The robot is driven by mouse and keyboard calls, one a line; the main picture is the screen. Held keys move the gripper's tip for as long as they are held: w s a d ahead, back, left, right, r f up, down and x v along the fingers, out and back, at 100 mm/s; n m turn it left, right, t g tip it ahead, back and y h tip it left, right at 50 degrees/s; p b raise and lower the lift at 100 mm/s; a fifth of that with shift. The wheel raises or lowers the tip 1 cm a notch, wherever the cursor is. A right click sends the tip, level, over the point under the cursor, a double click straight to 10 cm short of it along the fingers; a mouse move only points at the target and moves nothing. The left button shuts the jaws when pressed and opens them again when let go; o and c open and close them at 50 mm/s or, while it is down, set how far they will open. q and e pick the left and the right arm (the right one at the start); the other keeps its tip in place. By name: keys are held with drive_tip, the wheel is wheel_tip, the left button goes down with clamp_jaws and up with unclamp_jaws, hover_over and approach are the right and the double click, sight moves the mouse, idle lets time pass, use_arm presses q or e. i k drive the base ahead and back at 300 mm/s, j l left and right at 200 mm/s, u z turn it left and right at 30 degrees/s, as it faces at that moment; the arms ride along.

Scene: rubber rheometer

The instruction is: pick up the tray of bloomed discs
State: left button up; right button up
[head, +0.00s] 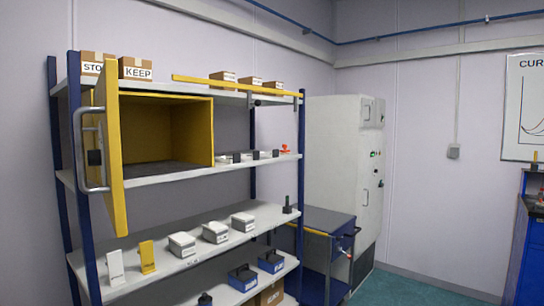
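I cannot identify a tray of bloomed discs for certain. Several pale lidded boxes (215,232) stand in a row on the middle shelf (150,265). Two blue trays or bins with dark contents, one (243,277) left of the other (271,261), sit on the shelf below. Small pale items with dark blocks (240,157) line the shelf above; they are too small to make out. Neither of my grippers is in view.
A yellow cabinet (203,130) on the shelving has its door (115,140) swung open toward me. A blue trolley (325,222) stands beside a tall pale cabinet (335,165). Cardboard boxes (136,68) sit on top. Green floor (415,290) is clear at the right.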

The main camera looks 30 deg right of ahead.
sight(274, 154)
drive_tip(key=i+l, duration=0.15)
drive_tip(key=l, duration=0.2)
drive_tip(key=i+l, duration=0.15)
drive_tip(key=l, duration=0.2)
drive_tip(key=i+l, duration=0.15)
drive_tip(key=l, duration=0.15)
drive_tip(key=i+l, duration=0.15)
drive_tip(key=l, duration=0.2)
drive_tip(key=i+l, duration=0.15)
drive_tip(key=l, duration=0.2)
drive_tip(key=i+l, duration=0.15)
drive_tip(key=i, duration=0.4)
drive_tip(key=i+l, duration=0.1)
drive_tip(key=i, duration=0.45)
